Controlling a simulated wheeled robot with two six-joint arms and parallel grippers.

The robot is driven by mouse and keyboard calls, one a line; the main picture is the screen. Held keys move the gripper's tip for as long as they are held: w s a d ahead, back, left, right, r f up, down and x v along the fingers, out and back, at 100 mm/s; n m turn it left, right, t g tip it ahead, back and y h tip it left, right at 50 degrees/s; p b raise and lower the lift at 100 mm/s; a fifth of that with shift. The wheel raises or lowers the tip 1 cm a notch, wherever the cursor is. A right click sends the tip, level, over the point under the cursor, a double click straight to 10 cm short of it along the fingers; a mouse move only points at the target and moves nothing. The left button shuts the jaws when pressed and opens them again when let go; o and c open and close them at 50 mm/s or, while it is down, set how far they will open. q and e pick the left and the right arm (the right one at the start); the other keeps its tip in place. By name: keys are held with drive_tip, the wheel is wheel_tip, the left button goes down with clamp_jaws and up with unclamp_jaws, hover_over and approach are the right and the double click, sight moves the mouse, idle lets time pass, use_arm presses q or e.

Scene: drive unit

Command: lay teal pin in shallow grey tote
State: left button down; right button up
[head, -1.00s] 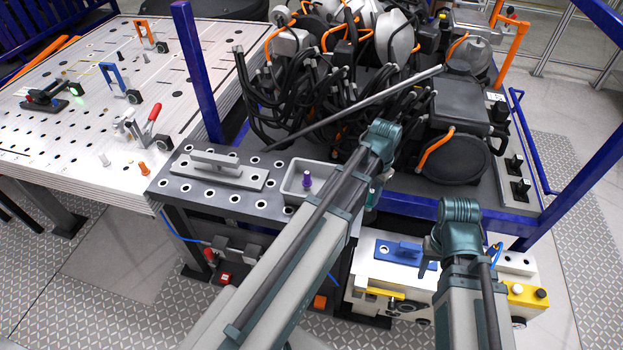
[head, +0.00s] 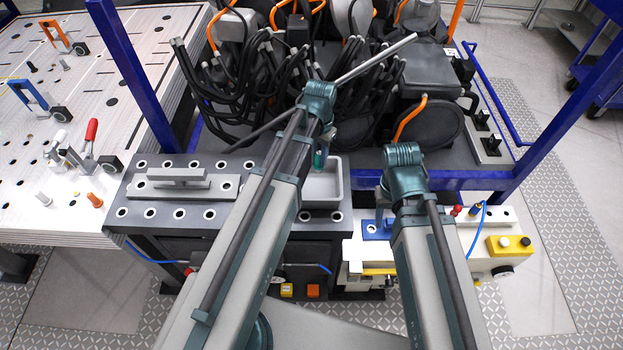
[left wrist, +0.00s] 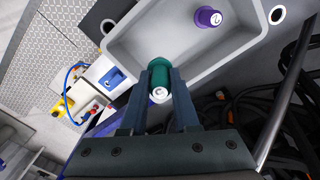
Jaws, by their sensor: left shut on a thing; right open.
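The teal pin (left wrist: 160,76) is between the fingers of my left gripper (left wrist: 160,88), which is shut on it. In the left wrist view it is over the near part of the shallow grey tote (left wrist: 150,35); whether it touches the floor I cannot tell. In the head view, the teal pin (head: 320,160) shows just below my left wrist, by the tote (head: 325,190), which is partly hidden behind my left arm. My right gripper (head: 381,213), open, hangs in front of the bench, mostly hidden by its own arm.
A purple pin (left wrist: 208,17) stands inside the tote at its far side. A grey plate with a handle (head: 180,183) lies left of the tote on the holed bench. Black cables (head: 230,90) and a slanting grey rod (head: 375,58) are close behind.

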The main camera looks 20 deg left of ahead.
use_arm(q)
wheel_tip(320, 180, down, 9)
drive_tip(key=b, duration=0.7)
drive_tip(key=shift+b, duration=0.4)
drive_tip(key=shift+r, duration=0.2)
drive_tip(key=shift+f, duration=0.1)
drive_tip(key=c, duration=1.1)
unclamp_jaws()
drive_tip(key=shift+f, duration=0.1)
drive_tip(key=o, duration=0.4)
drive_tip(key=shift+o, duration=0.2)
